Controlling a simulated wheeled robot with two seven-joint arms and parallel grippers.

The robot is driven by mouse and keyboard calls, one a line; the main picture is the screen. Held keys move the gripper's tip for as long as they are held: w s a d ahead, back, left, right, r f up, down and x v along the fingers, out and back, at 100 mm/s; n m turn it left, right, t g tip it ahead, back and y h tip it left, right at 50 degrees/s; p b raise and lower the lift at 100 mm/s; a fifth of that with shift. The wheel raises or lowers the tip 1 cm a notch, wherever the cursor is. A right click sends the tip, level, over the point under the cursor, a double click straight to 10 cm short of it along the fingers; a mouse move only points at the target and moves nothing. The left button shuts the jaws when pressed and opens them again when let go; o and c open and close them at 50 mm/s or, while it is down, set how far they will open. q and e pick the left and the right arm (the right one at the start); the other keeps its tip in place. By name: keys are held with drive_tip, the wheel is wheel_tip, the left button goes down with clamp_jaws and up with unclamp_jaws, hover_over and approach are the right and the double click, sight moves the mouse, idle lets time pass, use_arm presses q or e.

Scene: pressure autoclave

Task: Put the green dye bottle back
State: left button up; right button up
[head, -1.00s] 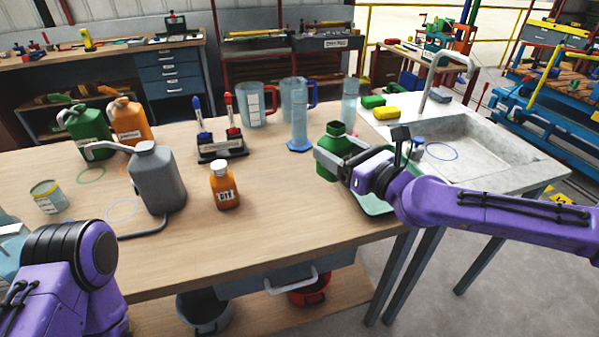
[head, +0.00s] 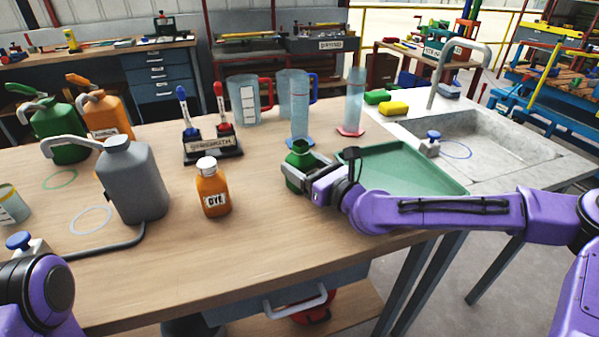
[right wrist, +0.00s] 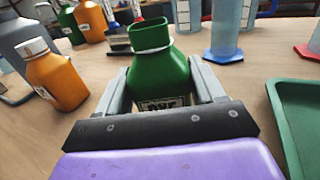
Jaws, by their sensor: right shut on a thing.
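The green dye bottle (head: 299,170) has an open neck and no cap on it. My right gripper (head: 302,178) is shut around its body, with a finger on each side. The right wrist view shows the bottle (right wrist: 158,68) upright between the fingers (right wrist: 160,88), its label partly hidden by the gripper. The bottle is just left of the green tray; I cannot tell whether its base touches the table. An orange dye bottle (head: 212,188) with a white cap stands to its left. A green ring (head: 60,179) and a pale ring (head: 90,220) mark the tabletop. My left gripper is out of view.
A grey can (head: 133,182) with a spout stands left of the orange bottle. A marker stand (head: 212,152), jugs (head: 249,100) and cylinders (head: 299,110) stand behind. The green tray (head: 400,165) lies by the sink (head: 490,135). The wood between orange and green bottles is clear.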

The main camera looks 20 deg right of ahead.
drive_tip(key=shift+s+r, duration=0.1)
drive_tip(key=shift+s, duration=0.1)
drive_tip(key=shift+d, duration=0.1)
drive_tip(key=o, duration=1.4)
drive_tip(key=shift+w+f, duration=0.15)
drive_tip(key=shift+f, duration=0.05)
drive_tip(key=shift+r, duration=0.1)
drive_tip(key=shift+r, duration=0.1)
drive_tip(key=p+v, duration=0.1)
drive_tip(key=v, duration=0.8)
drive_tip(key=shift+s+r, duration=0.15)
drive_tip(key=shift+s, duration=0.15)
drive_tip(key=p, duration=0.2)
drive_tip(key=s+p, duration=0.1)
drive_tip(key=p, duration=0.1)
drive_tip(key=shift+s+d+r, duration=0.1)
drive_tip(key=shift+d+r, duration=0.1)
drive_tip(key=shift+d, duration=0.2)
drive_tip(key=shift+s+d+f+p, duration=0.1)
drive_tip(key=shift+s+f+p, duration=0.15)
drive_tip(key=shift+s+p, duration=0.25)
drive_tip(key=shift+f, duration=0.2)
